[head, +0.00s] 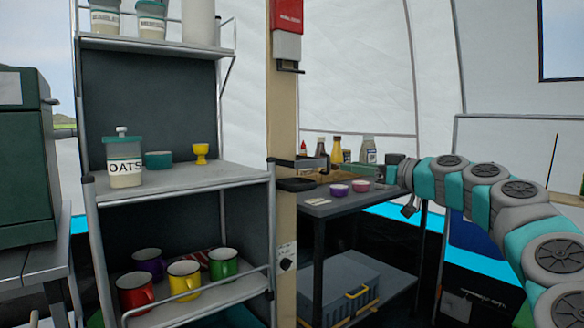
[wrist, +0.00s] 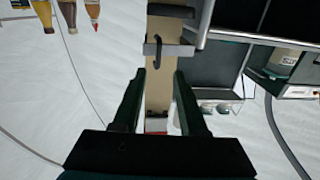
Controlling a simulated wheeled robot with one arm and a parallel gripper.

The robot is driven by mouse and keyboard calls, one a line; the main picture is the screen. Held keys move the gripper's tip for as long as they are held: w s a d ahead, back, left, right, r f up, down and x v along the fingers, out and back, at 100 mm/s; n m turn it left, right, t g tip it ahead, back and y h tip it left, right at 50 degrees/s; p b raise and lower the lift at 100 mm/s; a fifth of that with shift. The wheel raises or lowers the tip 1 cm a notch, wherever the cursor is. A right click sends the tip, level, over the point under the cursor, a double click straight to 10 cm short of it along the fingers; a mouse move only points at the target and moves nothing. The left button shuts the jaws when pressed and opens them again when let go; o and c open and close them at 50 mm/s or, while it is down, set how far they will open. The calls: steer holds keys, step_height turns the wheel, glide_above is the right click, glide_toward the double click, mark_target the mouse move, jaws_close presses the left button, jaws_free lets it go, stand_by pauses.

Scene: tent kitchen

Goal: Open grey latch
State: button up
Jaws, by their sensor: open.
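A grey bracket (head: 298,163) with a dark hooked piece sticks out of a beige post (head: 283,120) in the head view; it is the likeliest grey latch. In the wrist view, which looks upside down, the bracket (wrist: 152,48) and its dark hook (wrist: 160,55) lie just beyond my fingertips. My gripper (wrist: 159,75) is open and empty, one finger on each side of the post in the picture. It appears apart from the bracket. In the head view my arm comes in from the right; its fingers are hard to make out there.
A dark side table (head: 325,207) with a purple bowl (head: 339,189) and a pink bowl (head: 361,186) stands right of the post. Bottles (head: 337,150) stand behind. A metal shelf (head: 180,177) with jars and mugs is on the left. A red box (head: 288,16) hangs on the post above.

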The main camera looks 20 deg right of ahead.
mark_target(329, 163)
steer(key=shift+p+x, duration=0.4)
steer(key=shift+x, duration=3.45)
steer(key=shift+d, duration=0.15)
jaws_close()
